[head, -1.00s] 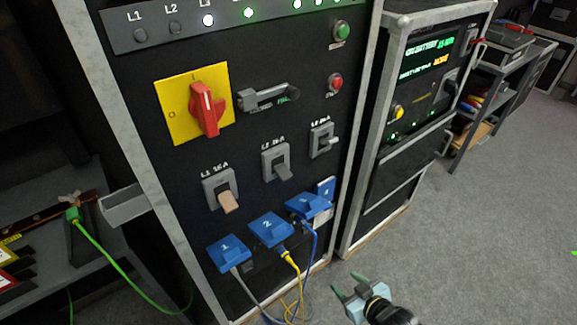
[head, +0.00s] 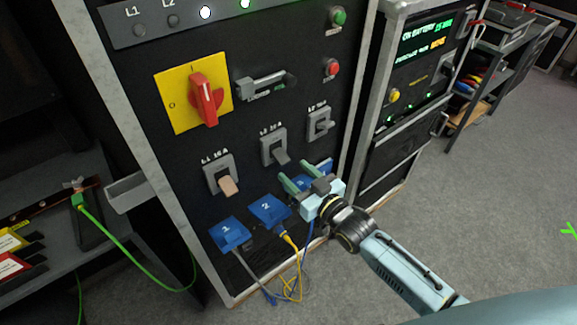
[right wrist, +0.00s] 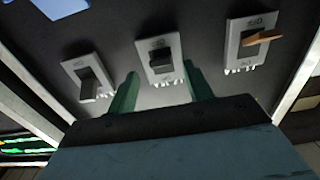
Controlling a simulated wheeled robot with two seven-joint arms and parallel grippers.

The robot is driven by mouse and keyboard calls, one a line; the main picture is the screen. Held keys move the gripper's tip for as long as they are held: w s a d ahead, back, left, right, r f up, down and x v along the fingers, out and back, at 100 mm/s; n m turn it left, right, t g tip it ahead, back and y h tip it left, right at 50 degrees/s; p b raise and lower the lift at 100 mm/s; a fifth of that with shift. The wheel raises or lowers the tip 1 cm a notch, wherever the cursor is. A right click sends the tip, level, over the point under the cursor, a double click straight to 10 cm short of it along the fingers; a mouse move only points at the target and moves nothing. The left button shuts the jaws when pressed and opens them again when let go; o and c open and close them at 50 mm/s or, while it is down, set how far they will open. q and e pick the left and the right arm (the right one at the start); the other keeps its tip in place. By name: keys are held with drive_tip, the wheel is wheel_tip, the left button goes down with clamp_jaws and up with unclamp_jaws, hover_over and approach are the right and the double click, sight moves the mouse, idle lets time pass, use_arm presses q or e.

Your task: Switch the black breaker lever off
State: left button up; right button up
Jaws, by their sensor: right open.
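The panel carries three breakers in a slanting row. The left one has a tan lever (head: 228,186). The middle breaker (head: 273,147) has a dark grey lever (head: 282,158), and the right breaker (head: 320,124) has a grey lever. My right gripper (head: 293,172) is open and empty, just below the middle breaker. In the right wrist view, turned over, its green fingers (right wrist: 162,90) stand either side of the middle breaker (right wrist: 160,60), apart from its lever as far as I can tell. My left gripper is not in view.
Blue socket covers (head: 268,211) with yellow, blue and grey cables sit below the breakers. A red rotary switch (head: 205,98) on a yellow plate and a grey handle (head: 265,87) are above. A second cabinet (head: 407,110) stands right; open floor lies beyond.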

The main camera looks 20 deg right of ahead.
sight(281, 157)
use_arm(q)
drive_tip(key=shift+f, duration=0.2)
use_arm(e)
drive_tip(key=shift+x, duration=1.9)
drive_tip(key=c, duration=1)
drive_tip(key=f+t+b, duration=0.1)
drive_tip(key=b, duration=0.3)
drive_tip(key=shift+w+t+y+b, duration=0.15)
drive_tip(key=shift+t+y+b, duration=0.15)
drive_tip(key=shift+t+b, duration=0.1)
drive_tip(key=o, duration=1)
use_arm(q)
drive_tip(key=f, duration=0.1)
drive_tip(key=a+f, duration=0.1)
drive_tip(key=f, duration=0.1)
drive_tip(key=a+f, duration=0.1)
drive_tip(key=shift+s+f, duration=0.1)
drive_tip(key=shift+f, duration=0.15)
